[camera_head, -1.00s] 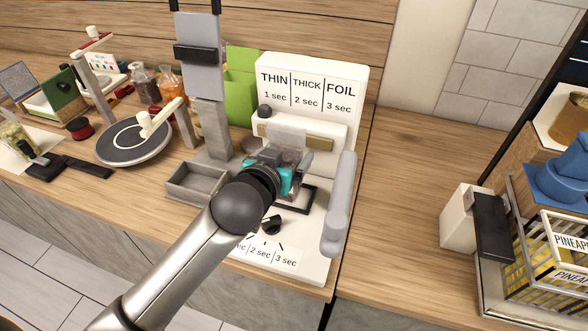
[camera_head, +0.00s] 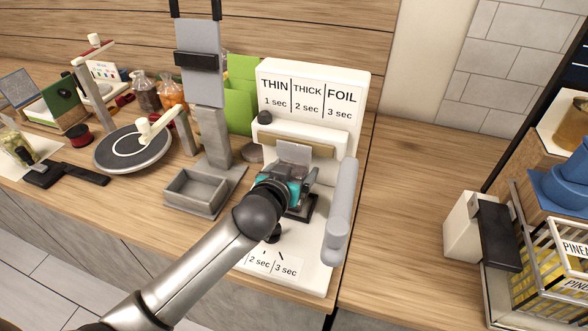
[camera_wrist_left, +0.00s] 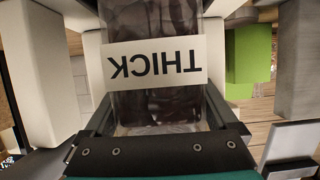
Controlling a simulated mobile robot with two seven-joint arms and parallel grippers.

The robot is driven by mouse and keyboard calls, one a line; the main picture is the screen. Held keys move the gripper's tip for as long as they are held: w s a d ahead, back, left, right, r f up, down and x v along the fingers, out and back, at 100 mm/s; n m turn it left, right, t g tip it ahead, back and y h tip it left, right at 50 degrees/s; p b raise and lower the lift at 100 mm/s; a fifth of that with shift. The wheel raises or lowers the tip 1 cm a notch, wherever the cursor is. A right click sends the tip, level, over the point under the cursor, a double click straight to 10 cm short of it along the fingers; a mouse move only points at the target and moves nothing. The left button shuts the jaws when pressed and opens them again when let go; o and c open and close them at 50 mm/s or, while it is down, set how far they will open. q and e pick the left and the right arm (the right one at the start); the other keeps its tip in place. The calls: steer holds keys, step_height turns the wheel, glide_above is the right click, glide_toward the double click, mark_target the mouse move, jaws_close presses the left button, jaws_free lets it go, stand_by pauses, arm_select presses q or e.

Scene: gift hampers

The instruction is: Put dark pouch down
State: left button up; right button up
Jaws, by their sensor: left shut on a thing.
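My left gripper (camera_head: 285,178) is shut on the dark pouch. In the head view the pouch's pale upper part (camera_head: 293,152) shows just beyond the gripper. The pouch is in front of the white sealer (camera_head: 312,92), over its base near a dark frame (camera_head: 303,208). The arm hides the pouch's lower part, so I cannot tell whether it touches the base. My right gripper is not in view.
A grey tray (camera_head: 195,192) and a dark round turntable (camera_head: 130,148) are to the left. Bare wood counter (camera_head: 400,200) lies to the right, before a crate of cans (camera_head: 540,285).

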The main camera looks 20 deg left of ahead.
arm_select(q)
steer(key=shift+f, duration=0.15)
steer(key=o, duration=1.2)
steer(key=shift+r, duration=0.2)
steer(key=p+v, duration=0.1)
steer(key=v, duration=1.1)
